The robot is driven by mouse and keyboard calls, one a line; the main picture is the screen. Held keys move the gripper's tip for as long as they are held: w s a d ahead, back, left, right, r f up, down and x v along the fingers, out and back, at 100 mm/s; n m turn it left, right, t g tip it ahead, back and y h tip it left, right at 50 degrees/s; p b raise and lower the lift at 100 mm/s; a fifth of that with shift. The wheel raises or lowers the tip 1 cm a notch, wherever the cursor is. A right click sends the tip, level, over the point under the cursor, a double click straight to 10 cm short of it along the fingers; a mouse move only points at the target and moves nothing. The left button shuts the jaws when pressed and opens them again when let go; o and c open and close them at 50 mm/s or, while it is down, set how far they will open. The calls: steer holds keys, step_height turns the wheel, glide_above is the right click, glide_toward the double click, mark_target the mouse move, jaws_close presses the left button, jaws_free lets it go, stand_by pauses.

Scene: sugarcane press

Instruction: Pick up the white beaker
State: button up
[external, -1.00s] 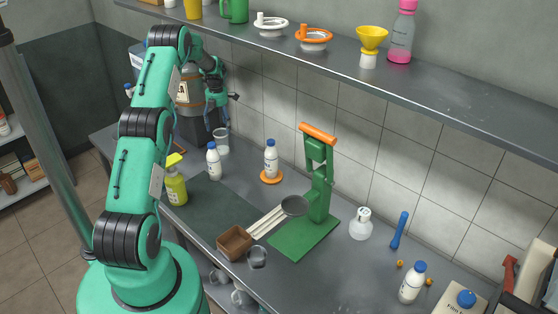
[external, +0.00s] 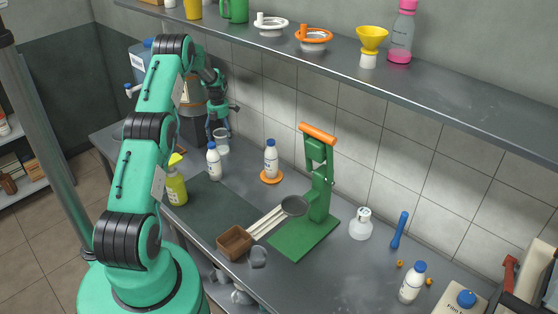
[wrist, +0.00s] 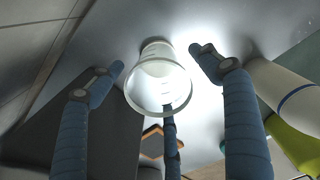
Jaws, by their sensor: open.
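The white beaker (external: 222,146) stands upright on the counter near the wall, at the left in the external view. It is translucent with a wide rim, and in the wrist view (wrist: 158,88) it appears in the middle, rim toward the camera. My gripper (external: 218,126) is just above and around the top of the beaker in the external view. In the wrist view its blue fingers are spread to both sides of the beaker, with one more below it. I see no finger pressed on the beaker; exact contact cannot be told.
A white bottle (external: 213,162) stands close in front of the beaker, and a yellow-green bottle (external: 176,186) is nearer the front left. Another bottle (external: 271,158) stands on an orange disc to the right. A green press (external: 317,190) is farther right. The shelf (external: 350,69) overhangs the counter.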

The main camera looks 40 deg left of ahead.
mark_target(222, 143)
steer(key=shift+a+f, duration=0.1)
steer(key=shift+f, duration=2.25)
steer(key=c, duration=1.3)
